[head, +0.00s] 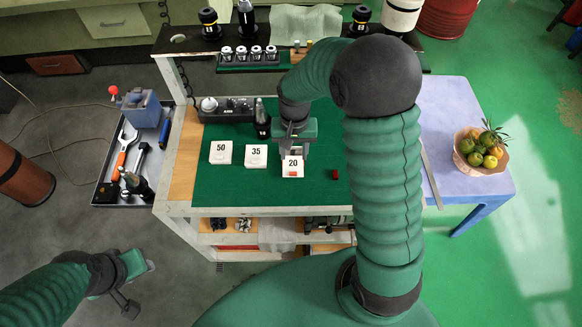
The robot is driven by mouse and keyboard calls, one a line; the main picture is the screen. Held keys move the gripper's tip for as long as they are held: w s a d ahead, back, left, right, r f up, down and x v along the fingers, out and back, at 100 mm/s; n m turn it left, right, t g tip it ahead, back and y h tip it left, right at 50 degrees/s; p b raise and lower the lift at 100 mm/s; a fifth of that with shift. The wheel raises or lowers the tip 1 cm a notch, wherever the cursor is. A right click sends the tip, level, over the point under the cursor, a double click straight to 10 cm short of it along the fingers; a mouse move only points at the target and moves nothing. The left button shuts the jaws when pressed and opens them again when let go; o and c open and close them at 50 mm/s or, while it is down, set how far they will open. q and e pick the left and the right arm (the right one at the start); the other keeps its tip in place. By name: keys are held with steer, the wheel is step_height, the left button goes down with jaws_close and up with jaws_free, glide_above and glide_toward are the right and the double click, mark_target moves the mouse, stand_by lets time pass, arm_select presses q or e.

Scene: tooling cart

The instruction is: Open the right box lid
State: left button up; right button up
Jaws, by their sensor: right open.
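Three white boxes sit in a row on the green mat (230,192) of the cart: the left box (221,153) marked 50, the middle box (256,156) marked 35, and the right box (292,163) marked 20. A small red patch shows at the front of the right box; I cannot tell how its lid stands. My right gripper (293,152) is open, pointing down just behind the right box, and hides its back edge. I cannot tell if they touch. My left gripper (128,293) is low at the left, away from the cart, its jaws unclear.
A small red piece (335,203) lies near the mat's front edge. A dark bottle (262,120) stands behind the middle box. A tool tray (107,190) is at the left. A blue table (447,108) with a fruit bowl (466,160) is at the right. The mat's front is mostly clear.

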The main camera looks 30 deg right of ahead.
mark_target(293, 173)
steer(key=f, duration=0.9)
steer(key=shift+s+a+f+p, duration=0.1)
steer(key=shift+a+f+p, duration=0.1)
steer(key=shift+a+p, duration=0.15)
steer(key=shift+d, duration=0.15)
steer(key=shift+c, duration=0.2)
steer(key=shift+s+d, duration=0.1)
steer(key=c, duration=0.5)
jaws_close()
